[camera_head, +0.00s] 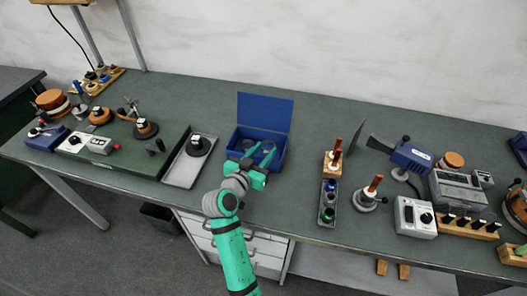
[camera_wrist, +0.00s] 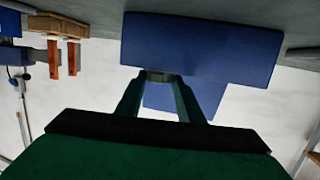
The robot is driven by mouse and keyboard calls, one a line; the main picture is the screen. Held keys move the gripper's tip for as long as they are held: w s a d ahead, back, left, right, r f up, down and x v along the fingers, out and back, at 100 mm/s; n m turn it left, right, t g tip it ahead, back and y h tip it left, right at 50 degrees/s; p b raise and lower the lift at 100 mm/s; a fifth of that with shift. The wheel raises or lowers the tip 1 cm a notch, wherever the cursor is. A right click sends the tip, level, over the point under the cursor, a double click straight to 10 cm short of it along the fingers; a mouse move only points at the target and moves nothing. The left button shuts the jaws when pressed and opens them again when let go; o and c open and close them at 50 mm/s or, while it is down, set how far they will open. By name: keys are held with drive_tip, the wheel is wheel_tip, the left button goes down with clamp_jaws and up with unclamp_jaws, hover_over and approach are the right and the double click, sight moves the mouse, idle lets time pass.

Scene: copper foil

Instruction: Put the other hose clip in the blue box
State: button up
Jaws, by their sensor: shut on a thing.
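The blue box (camera_head: 279,157) stands open near the middle of the bench, its lid (camera_head: 265,110) raised at the back. My gripper (camera_head: 261,152) reaches over the box from the front, its two fingers angled toward the opening. In the wrist view my gripper (camera_wrist: 160,80) is shut on a small dark band-like piece (camera_wrist: 158,75), probably the hose clip, mostly hidden between the fingertips. Behind it are the blue box's wall (camera_wrist: 200,45) and the raised lid (camera_wrist: 190,100). I cannot tell whether the clip is below the rim. The box floor is mostly hidden.
A grey tray (camera_head: 180,172) with a dark round piece stands left of the box. To the right are a narrow tray of bottles (camera_head: 328,203) and a wooden block with a copper-coloured rod (camera_head: 332,161). Bare bench lies between the box and those bottles.

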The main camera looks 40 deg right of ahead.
drive_tip(key=shift+f, duration=0.6)
drive_tip(key=o, duration=1)
drive_tip(key=shift+o, duration=0.2)
drive_tip(key=shift+r, duration=0.2)
drive_tip(key=v, duration=1.2)
drive_tip(key=shift+r, duration=0.4)
drive_tip(key=shift+a, duration=0.1)
